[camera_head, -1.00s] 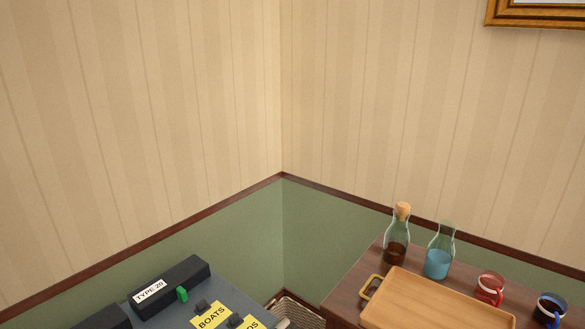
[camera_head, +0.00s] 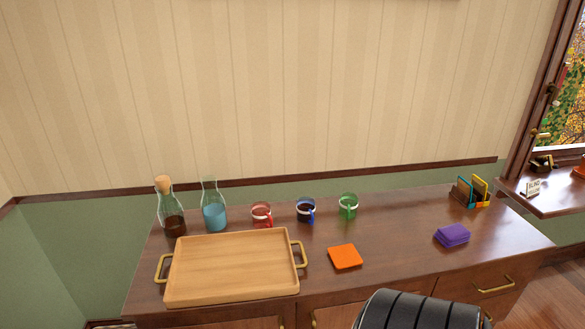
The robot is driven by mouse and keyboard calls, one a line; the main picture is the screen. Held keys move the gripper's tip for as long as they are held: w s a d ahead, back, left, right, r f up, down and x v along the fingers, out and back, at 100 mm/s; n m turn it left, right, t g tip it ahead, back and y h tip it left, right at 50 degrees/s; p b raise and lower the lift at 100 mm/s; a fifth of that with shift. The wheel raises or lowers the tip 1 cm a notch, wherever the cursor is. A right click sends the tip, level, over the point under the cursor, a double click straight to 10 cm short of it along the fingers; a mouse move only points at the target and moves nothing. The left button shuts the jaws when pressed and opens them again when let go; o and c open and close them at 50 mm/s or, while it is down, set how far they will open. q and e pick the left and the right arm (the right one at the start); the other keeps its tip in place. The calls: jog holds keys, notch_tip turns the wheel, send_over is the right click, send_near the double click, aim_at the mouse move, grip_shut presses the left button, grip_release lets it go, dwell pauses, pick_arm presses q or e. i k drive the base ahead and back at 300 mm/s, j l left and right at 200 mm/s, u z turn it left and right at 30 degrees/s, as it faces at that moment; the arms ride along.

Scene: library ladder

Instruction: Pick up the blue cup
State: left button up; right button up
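The blue cup (camera_head: 305,211) stands upright on the wooden cabinet top (camera_head: 394,238), near its back edge. Its blue handle faces right and front, and a pale band runs around it. It stands between a red cup (camera_head: 261,215) on its left and a green cup (camera_head: 348,206) on its right. Neither of my grippers shows in the head view.
A corked bottle (camera_head: 171,212) and a carafe of blue liquid (camera_head: 214,211) stand at left. An orange square (camera_head: 345,257), a purple stack (camera_head: 452,235) and a coloured holder (camera_head: 470,192) lie rightward. A black rounded object (camera_head: 418,312) is in front.

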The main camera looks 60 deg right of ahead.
aim_at(307, 213)
jog(key=z, duration=1.95)
jog(key=i+l, duration=0.1)
jog(key=i+l+u, duration=0.1)
jog(key=l, duration=0.25)
